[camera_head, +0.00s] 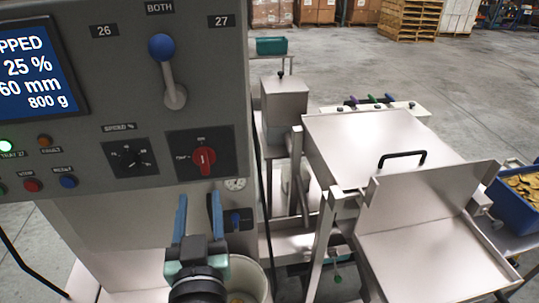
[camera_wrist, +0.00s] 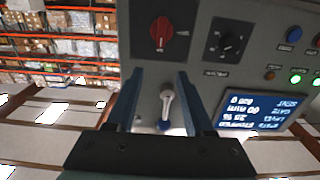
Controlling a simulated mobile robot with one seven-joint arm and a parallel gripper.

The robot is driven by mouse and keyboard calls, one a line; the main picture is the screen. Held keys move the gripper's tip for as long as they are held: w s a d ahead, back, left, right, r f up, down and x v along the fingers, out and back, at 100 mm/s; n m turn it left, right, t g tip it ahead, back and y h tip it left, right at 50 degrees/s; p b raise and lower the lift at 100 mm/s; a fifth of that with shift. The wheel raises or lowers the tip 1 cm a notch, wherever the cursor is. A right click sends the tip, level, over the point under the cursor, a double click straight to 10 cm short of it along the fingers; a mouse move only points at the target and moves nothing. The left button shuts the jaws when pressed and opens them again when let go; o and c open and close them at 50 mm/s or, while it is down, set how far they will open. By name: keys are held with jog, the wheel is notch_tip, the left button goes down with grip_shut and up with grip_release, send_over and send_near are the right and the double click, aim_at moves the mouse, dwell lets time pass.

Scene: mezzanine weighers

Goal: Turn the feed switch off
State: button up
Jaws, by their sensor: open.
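A red rotary knob (camera_head: 204,160) on a black square plate sits at the lower right of the grey control panel (camera_head: 95,110). It looks like the feed switch; its small labels are too blurred to read surely. Its pale mark stands about upright. The wrist view shows the panel upside down, with the red knob (camera_wrist: 160,33) near the top. My gripper (camera_head: 198,203) is open and empty, below the knob and apart from it in the head view. In the wrist view, the fingers (camera_wrist: 159,75) stand either side of the grey lever, which appears beyond them.
A blue-balled lever (camera_head: 162,48) juts from the panel above the knob, pointing up towards BOTH. A black speed dial (camera_head: 130,159) is left of the knob. A lit screen (camera_head: 38,72) and several buttons are further left. A steel machine (camera_head: 370,150) stands to the right.

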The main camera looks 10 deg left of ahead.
aim_at(202, 157)
jog(key=p+x, duration=0.1)
jog(key=x, duration=0.3)
jog(key=p+x, duration=0.1)
jog(key=x, duration=0.2)
jog(key=p+x, duration=0.2)
jog(key=x, duration=0.2)
jog(key=shift+w+a+f, duration=0.15)
jog(key=shift+w+f, duration=0.1)
jog(key=shift+f, duration=0.15)
jog(key=shift+w+a+f, duration=0.1)
jog(key=shift+w, duration=0.5)
grip_shut()
